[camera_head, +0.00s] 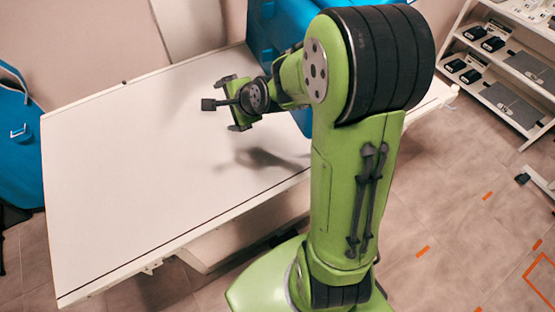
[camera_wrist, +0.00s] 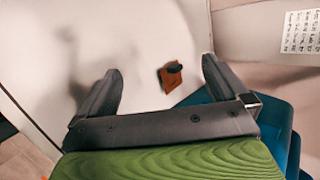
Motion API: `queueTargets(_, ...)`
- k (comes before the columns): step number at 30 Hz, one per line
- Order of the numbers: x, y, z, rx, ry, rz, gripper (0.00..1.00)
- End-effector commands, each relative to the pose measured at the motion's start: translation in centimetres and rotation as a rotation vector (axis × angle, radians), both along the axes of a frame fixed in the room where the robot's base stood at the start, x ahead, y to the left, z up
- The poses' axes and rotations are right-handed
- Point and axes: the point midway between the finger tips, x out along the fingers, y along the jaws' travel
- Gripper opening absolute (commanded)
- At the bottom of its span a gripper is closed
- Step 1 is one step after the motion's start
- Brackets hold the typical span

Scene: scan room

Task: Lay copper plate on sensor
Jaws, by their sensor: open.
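A small copper-brown plate (camera_wrist: 170,84) lies on the white table in the wrist view, with a small dark piece (camera_wrist: 175,68) on its upper part. I cannot tell whether that piece is a handle or the sensor. My gripper (camera_wrist: 162,65) is open and empty, and the plate shows between its fingers, beyond the tips and apart from them. In the head view my gripper (camera_head: 233,103) hangs above the table's far half. The plate does not show there. No other sensor is clearly seen.
The white table (camera_head: 130,165) is largely bare in the head view. A large blue object (camera_head: 285,25) stands at its far right side, also beneath the right finger in the wrist view (camera_wrist: 275,125). A shelf (camera_head: 500,70) with small devices is at right.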

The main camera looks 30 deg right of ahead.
Motion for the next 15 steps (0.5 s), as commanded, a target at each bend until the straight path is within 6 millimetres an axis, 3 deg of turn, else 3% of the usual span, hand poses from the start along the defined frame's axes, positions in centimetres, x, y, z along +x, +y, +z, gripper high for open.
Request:
queueTargets(1, -2.1, 1.1, 2.0, -0.158, 0.000, 0.126, 1.00)
queueTargets(7, -12.5, 2.7, 6.5, -0.711, 0.064, 0.627, 1.00)
queueTargets(12, -21.6, 2.5, 8.1, -1.010, 0.102, 1.001, 1.00)
queueTargets(15, -25.0, 2.2, 8.1, -1.088, 0.109, 1.142, 1.00)
